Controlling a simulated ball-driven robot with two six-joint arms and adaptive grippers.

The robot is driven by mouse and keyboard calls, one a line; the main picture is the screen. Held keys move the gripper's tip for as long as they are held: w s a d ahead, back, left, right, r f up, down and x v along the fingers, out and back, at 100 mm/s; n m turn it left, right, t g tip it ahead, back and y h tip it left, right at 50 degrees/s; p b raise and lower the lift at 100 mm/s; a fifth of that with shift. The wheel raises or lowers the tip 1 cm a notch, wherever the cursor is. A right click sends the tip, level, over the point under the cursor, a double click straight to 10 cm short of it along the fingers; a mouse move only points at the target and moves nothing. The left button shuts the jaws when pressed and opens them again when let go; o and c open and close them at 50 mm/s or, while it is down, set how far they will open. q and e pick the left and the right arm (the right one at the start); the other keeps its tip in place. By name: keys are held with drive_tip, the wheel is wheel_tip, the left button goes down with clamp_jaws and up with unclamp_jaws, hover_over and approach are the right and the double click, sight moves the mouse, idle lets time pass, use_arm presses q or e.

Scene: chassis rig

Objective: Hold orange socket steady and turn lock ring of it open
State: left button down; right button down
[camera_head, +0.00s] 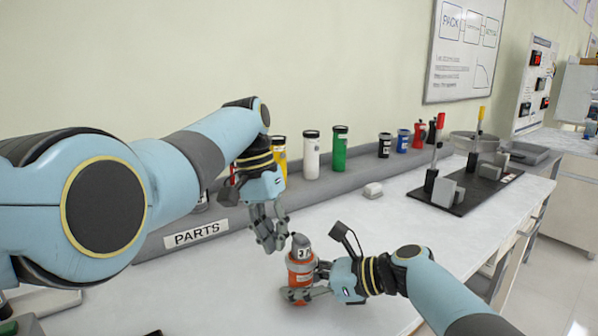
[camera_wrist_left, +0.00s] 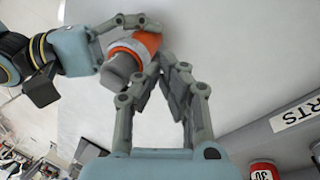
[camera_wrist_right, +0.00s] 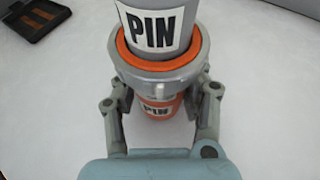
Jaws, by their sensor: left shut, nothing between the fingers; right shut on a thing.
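The orange socket (camera_head: 300,270) stands upright on the white table in the head view, with a grey ring (camera_wrist_right: 158,68) around its upper part and a grey top labelled PIN (camera_wrist_right: 150,30). My right gripper (camera_head: 312,282) is shut on the socket's body from the right, low near the table. In the right wrist view its fingers (camera_wrist_right: 160,105) lie on both sides of the socket below the ring. My left gripper (camera_head: 270,245) is shut and empty, above and to the left of the socket, apart from it. The left wrist view shows the orange socket (camera_wrist_left: 148,42) beyond the left fingers (camera_wrist_left: 155,75).
A grey parts rack (camera_head: 215,228) with several canisters, such as a green one (camera_head: 340,150) and a white one (camera_head: 311,158), runs along the back.

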use_arm(q)
drive_tip(key=v, duration=0.3)
drive_tip(key=d+v, duration=0.1)
drive_tip(key=shift+s+r, duration=0.25)
drive_tip(key=shift+r, duration=0.15)
use_arm(e)
drive_tip(key=c, duration=0.6)
unclamp_jaws()
drive_tip(key=shift+c, duration=0.2)
